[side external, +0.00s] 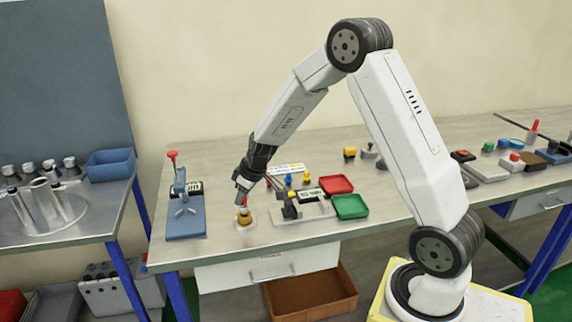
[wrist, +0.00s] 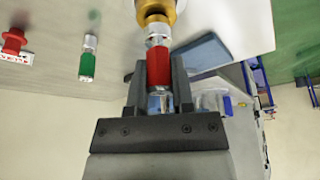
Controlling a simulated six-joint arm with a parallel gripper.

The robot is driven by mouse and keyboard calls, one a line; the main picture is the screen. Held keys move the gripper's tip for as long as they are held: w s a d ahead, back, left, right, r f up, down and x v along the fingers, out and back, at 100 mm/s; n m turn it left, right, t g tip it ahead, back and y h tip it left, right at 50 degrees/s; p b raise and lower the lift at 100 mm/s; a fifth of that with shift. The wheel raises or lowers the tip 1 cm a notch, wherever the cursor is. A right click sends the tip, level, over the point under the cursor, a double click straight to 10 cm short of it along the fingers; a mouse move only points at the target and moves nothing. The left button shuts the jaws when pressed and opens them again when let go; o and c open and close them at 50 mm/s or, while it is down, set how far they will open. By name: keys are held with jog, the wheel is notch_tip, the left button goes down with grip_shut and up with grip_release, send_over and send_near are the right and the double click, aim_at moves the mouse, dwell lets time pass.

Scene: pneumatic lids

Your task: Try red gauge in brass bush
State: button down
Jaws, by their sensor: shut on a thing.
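The red gauge (wrist: 158,66) has a red middle and silver ends. My gripper (wrist: 157,78) is shut on its red middle, with one dark finger on each side. The brass bush (wrist: 157,10) is at the top edge of the wrist view, partly cut off. The gauge's silver end is lined up with the bush and meets it in the picture; I cannot tell how far it is inside. In the side view, my gripper (side external: 242,197) points down just above the brass bush (side external: 244,218), which stands on a pale base near the table's front edge.
A blue clamp stand (side external: 185,215) is left of the bush. A fixture with a dark clamp (side external: 290,211), a red tray (side external: 337,184) and a green tray (side external: 350,207) are to its right. A green gauge (wrist: 88,60) shows in the wrist view.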

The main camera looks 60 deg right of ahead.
jog(key=shift+r, duration=0.2)
jog(key=shift+r, duration=2.35)
